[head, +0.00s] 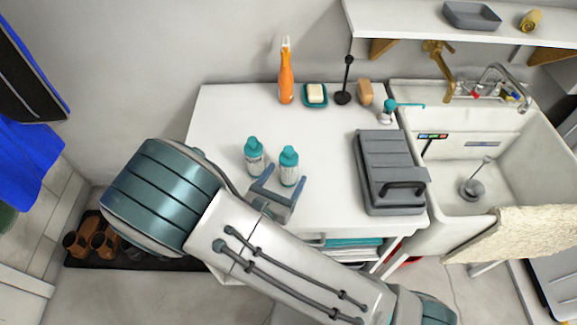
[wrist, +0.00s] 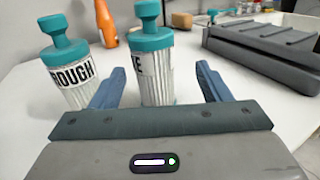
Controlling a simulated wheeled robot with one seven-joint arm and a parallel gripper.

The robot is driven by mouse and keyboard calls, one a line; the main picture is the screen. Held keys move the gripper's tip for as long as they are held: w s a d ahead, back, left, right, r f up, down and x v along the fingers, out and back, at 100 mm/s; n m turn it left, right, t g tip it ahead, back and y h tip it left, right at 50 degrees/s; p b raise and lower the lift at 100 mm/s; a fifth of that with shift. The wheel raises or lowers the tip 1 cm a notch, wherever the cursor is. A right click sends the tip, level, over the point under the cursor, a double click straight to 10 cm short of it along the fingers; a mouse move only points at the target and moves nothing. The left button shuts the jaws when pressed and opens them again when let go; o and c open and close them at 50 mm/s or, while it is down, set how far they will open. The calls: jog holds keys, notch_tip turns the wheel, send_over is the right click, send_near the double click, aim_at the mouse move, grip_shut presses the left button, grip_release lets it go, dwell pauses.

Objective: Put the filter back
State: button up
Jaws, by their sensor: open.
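Two ribbed clear filter cartridges with teal caps stand upright on the white table. The left one (head: 254,158) has a label reading "OUGH" in the wrist view (wrist: 75,75). The right one (head: 289,168) has a label of which only a final "E" shows in the wrist view (wrist: 152,80). My gripper (head: 283,178) is open, its fingers (wrist: 160,80) spread on either side of the right cartridge, with visible gaps. The left cartridge is outside the left finger. The cartridges' bases are partly hidden by my gripper.
A dark grey ridged case (head: 388,165) with a handle lies on the table's right side. An orange spray bottle (head: 286,80), a soap dish (head: 315,98) and a black stand (head: 344,95) line the back. A sink (head: 500,145) is at right. The table's left side is clear.

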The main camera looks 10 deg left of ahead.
aim_at(292, 157)
jog(key=shift+a+f+p+x, duration=0.15)
jog(key=shift+p+x, duration=0.05)
jog(key=shift+x, duration=1.35)
jog(key=shift+a+f+p+x, duration=0.1)
jog(key=shift+a+p+x, duration=0.1)
jog(key=shift+x, duration=1.35)
jog(key=c, duration=1.2)
jog(key=shift+c, duration=0.2)
jog(key=shift+w+r, duration=0.1)
jog(key=shift+r, duration=0.7)
jog(key=r, duration=0.1)
jog(key=d+r, duration=0.1)
jog(key=r, duration=0.1)
jog(key=d+r+p, duration=0.6)
jog(key=d+p, duration=0.3)
jog(key=d, duration=0.1)
jog(key=shift+d+r+p, duration=0.3)
